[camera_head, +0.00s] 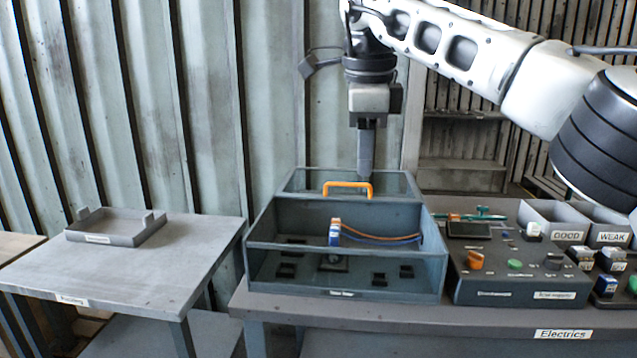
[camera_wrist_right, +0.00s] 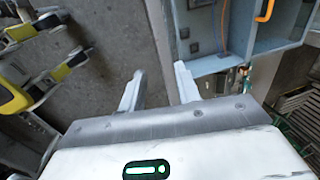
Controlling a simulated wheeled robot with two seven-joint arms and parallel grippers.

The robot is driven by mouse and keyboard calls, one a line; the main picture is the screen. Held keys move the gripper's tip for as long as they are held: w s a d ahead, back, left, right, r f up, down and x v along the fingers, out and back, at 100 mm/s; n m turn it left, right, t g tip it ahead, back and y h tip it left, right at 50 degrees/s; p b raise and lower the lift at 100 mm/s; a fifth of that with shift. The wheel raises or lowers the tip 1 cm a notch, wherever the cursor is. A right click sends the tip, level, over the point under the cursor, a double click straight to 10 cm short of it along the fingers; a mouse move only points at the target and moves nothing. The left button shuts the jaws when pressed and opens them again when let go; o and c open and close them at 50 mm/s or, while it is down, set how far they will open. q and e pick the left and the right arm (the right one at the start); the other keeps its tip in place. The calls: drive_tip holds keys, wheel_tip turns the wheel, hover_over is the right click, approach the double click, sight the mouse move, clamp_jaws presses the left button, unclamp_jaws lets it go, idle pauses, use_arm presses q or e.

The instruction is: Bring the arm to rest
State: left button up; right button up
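My right gripper (camera_head: 365,172) points down above the back of the blue-grey blower housing (camera_head: 345,296), near its clear lid (camera_head: 300,182) with the orange handle (camera_head: 347,185). In the right wrist view its two fingers (camera_wrist_right: 160,75) are spread, with nothing between them. The housing shows there at the top right (camera_wrist_right: 265,62), apart from the fingers. A small blue and white part (camera_head: 334,232) stands inside the housing with orange and blue wires running right from it. My left gripper is in neither view.
A dark control box (camera_head: 505,282) with knobs stands right of the housing. Bins marked GOOD (camera_head: 567,236) and WEAK (camera_head: 612,238) are behind it, with small blocks in front. The left table (camera_head: 185,265) holds a shallow tray (camera_head: 112,240) and is otherwise clear.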

drive_tip(key=s+a+f+g+y, duration=0.35)
drive_tip(key=a+f+y, duration=0.25)
drive_tip(key=a+f, duration=0.7)
drive_tip(key=s+a+f+m+g+y, duration=0.3)
drive_tip(key=s+a+f+m+y, duration=0.2)
drive_tip(key=s+a+y, duration=0.45)
drive_tip(key=w+d+f+m+t+h, duration=0.1)
drive_tip(key=d+f+m+t, duration=0.75)
drive_tip(key=m, duration=0.75)
drive_tip(key=w+d+f+m+t+h, duration=0.15)
drive_tip(key=d+f+m+t, duration=0.35)
drive_tip(key=m+t, duration=0.9)
drive_tip(key=s+d+f+m+g+h, duration=0.8)
drive_tip(key=s+d+f+m, duration=0.7)
drive_tip(key=s+d+f, duration=0.2)
drive_tip(key=shift+s+h, duration=0.2)
drive_tip(key=shift+h, duration=0.7)
